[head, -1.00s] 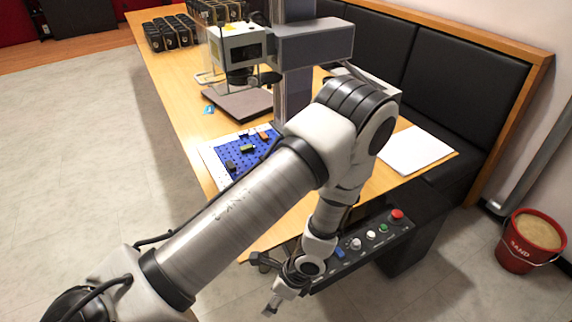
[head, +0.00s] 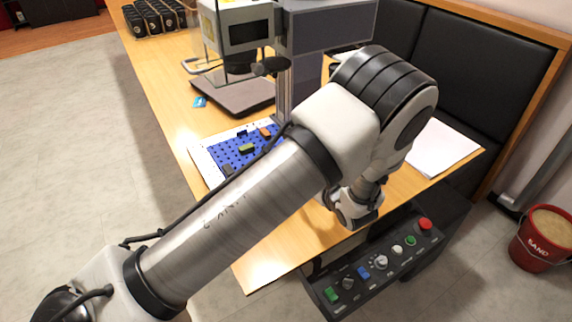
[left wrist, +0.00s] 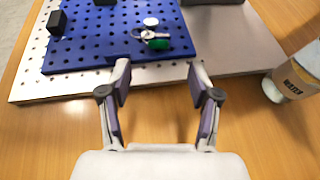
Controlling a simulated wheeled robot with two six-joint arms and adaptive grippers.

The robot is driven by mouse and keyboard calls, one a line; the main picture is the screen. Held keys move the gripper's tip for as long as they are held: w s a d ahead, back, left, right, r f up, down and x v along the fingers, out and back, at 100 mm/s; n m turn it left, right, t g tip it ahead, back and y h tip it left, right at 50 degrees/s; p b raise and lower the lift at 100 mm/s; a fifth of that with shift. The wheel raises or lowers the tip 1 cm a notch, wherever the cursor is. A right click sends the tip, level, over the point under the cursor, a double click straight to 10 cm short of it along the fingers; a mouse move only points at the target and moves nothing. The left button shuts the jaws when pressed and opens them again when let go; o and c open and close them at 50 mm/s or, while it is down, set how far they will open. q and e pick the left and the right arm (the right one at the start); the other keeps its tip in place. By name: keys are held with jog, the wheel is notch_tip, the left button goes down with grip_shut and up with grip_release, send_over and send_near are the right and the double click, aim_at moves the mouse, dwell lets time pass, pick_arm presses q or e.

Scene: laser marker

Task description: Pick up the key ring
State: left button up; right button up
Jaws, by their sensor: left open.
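The key ring (left wrist: 140,34) lies on the blue pegboard (left wrist: 100,56) in the left wrist view. It has a metal ring, a green piece (left wrist: 158,44) and a small white piece (left wrist: 150,21) beside it. My left gripper (left wrist: 160,78) is open and empty, its fingertips at the near edge of the board. The key ring is ahead of the gap between the fingers, apart from them. In the head view the blue pegboard (head: 262,140) shows partly, but my left arm hides the key ring and the gripper's fingers. My right gripper is in neither view.
Dark blocks (left wrist: 57,22) stand on the board. A labelled bottle (left wrist: 296,78) stands to the right in the wrist view. The laser marker (head: 246,30) rises behind the board. A control panel (head: 380,262) sits at the table's front edge.

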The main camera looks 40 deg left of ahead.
pick_arm(q)
jog(key=shift+s+d+f+b, duration=0.1)
jog(key=shift+d+f+b, duration=0.1)
jog(key=shift+f+b, duration=0.35)
jog(key=shift+a+f, duration=0.2)
jog(key=shift+f, duration=0.2)
jog(key=x, duration=0.5)
jog(key=r+p+x, duration=0.1)
jog(key=x, duration=0.1)
jog(key=shift+w+a+f, duration=0.15)
jog(key=shift+w+a, duration=0.1)
jog(key=shift+a, duration=0.3)
jog(key=shift+w+a+f, duration=0.2)
jog(key=shift+a+f, duration=0.05)
jog(key=shift+d+r, duration=0.1)
jog(key=shift+s, duration=0.1)
grip_shut()
